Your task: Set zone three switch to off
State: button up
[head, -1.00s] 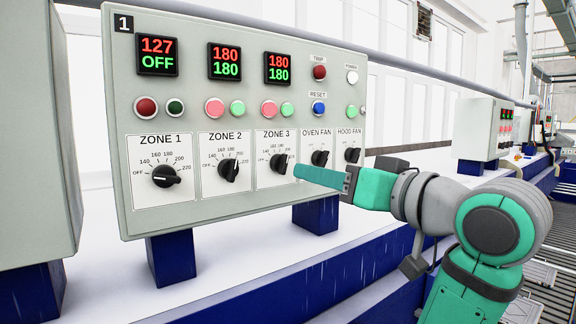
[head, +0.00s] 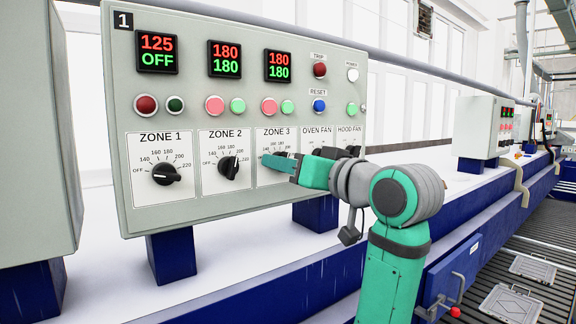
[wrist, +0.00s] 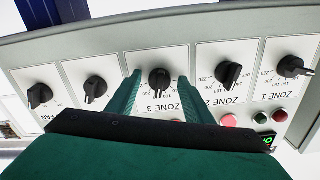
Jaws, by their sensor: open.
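The zone 3 plate (head: 277,142) is on the grey control panel, under a display reading 180 over 180. Its black knob is hidden behind my gripper in the head view. In the wrist view, which is upside down, the zone 3 knob (wrist: 159,80) shows between the two green fingers. My gripper (head: 272,162) is open, with its fingers (wrist: 157,88) on either side of the knob. I see a gap on each side and cannot tell whether either finger touches it.
The zone 2 knob (head: 228,167) and zone 1 knob (head: 165,174) are to the left. Oven fan and hood fan knobs, partly covered by my arm, are close on the right. The zone 1 display (head: 157,53) reads 125 OFF. A blue ledge runs below the panel.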

jog(key=shift+c, duration=0.4)
jog(key=c, duration=1)
jog(key=shift+o, duration=0.2)
jog(key=shift+n, duration=0.3)
jog(key=n, duration=1.7)
jog(key=shift+w+d+r, duration=0.1)
jog(key=shift+d, duration=0.15)
jog(key=shift+n, duration=0.3)
